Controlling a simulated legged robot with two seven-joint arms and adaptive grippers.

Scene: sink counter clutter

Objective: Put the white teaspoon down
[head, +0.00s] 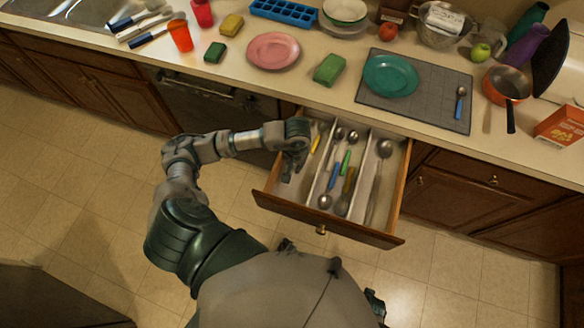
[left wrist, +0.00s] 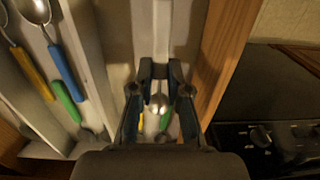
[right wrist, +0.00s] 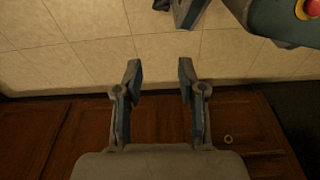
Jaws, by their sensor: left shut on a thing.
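My left gripper (head: 294,172) is down in the left compartment of the open drawer (head: 285,208). In the left wrist view its fingers (left wrist: 158,88) are close together, shut on the white teaspoon. The teaspoon's shiny bowl (left wrist: 158,103) shows between the fingers; most of its handle is hidden or hard to make out. Yellow and green pieces show beneath it, and a yellow handle (head: 316,144) lies in the same compartment. I cannot tell whether the teaspoon touches the drawer floor. My right gripper (right wrist: 160,78) is open and empty, facing the floor and cabinet fronts.
White dividers split the drawer. Several spoons with coloured handles lie in the middle compartment, and a large metal spoon (head: 384,150) lies in the right one. On the counter are a grey mat (head: 430,112) with a teal plate (head: 390,76), a pink plate (head: 273,51) and a green sponge (head: 329,69).

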